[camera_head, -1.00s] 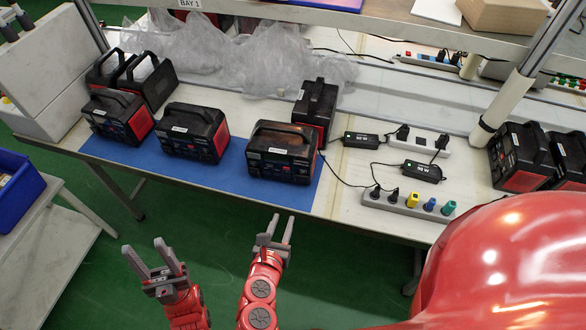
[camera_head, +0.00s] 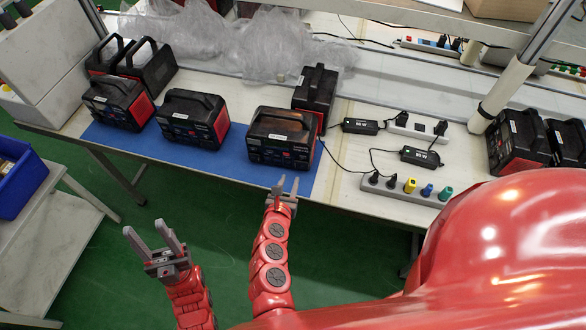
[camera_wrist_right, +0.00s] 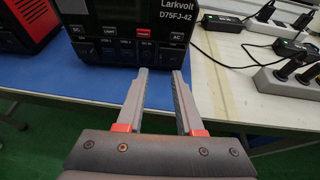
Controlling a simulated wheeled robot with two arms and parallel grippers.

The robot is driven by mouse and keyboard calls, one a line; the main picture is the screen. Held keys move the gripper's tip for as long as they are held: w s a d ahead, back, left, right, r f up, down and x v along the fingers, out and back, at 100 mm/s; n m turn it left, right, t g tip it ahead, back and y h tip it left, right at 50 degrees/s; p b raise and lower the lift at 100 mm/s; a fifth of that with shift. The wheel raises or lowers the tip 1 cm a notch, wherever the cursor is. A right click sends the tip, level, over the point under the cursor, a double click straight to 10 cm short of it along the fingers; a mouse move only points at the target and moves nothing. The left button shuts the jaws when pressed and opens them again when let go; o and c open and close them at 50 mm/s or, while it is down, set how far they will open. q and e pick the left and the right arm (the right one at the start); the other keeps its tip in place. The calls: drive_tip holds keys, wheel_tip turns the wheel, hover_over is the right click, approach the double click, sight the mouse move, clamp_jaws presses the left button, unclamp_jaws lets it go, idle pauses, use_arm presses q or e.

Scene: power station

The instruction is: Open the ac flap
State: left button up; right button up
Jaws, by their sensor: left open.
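The black power station (camera_head: 283,138) with a carry handle stands at the front right of the blue mat, facing me. In the right wrist view its front (camera_wrist_right: 150,22) reads "Larkvolt D75FJ-42". The AC label sits at the right of its lower panel, with the dark AC flap (camera_wrist_right: 172,52) just below, looking closed. My right gripper (camera_head: 288,184) is in front of the table edge, short of this station. Its fingers (camera_wrist_right: 159,74) are open and empty, pointing at the right half of the panel. My left gripper (camera_head: 152,232) is open and empty over the floor at lower left.
Other power stations (camera_head: 193,118) stand on the blue mat (camera_head: 225,168) to the left and behind. Power strips (camera_head: 407,188) and charger bricks (camera_head: 360,127) with cables lie to the right. A blue bin (camera_head: 15,185) is at far left.

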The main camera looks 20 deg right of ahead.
sight(301, 167)
drive_tip(key=p+x, duration=0.1)
drive_tip(key=x, duration=0.4)
drive_tip(key=shift+w+d, duration=0.1)
drive_tip(key=shift+w, duration=0.1)
drive_tip(key=shift+w+d+f, duration=0.2)
drive_tip(key=shift+w+f, duration=0.1)
drive_tip(key=shift+f, duration=0.05)
clamp_jaws()
idle(1.0)
